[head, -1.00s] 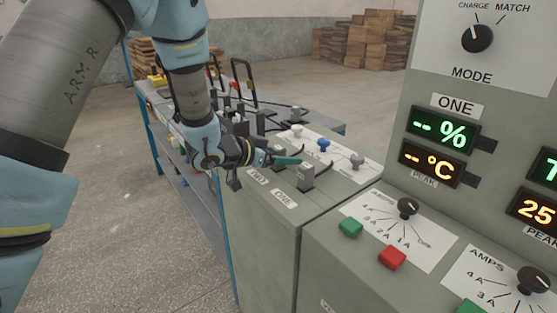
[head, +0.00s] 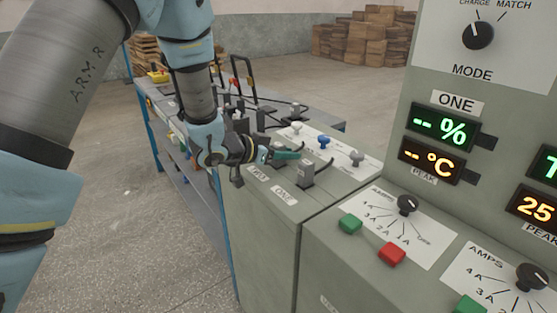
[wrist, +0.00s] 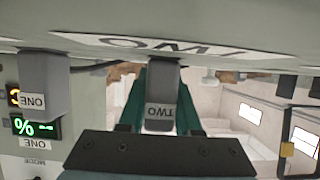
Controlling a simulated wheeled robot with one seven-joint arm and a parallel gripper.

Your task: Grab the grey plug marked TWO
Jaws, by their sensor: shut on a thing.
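The grey plug marked TWO (wrist: 160,112) is between the green fingers of my gripper (wrist: 162,100) in the wrist view, which looks upside down. My gripper is shut on it. The plug's far end meets or nearly meets the cabinet top; I cannot tell whether it is still seated. In the head view my gripper (head: 285,154) is just above the cabinet top, and the plug is mostly hidden there. The matching TWO label (wrist: 180,48) lies on the cabinet beside it.
A second grey plug, marked ONE (head: 307,175), stands close to the right of my fingers; it also shows in the wrist view (wrist: 42,85). White, blue and grey knobs (head: 323,142) are behind. A tall panel with displays (head: 445,127) rises at right.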

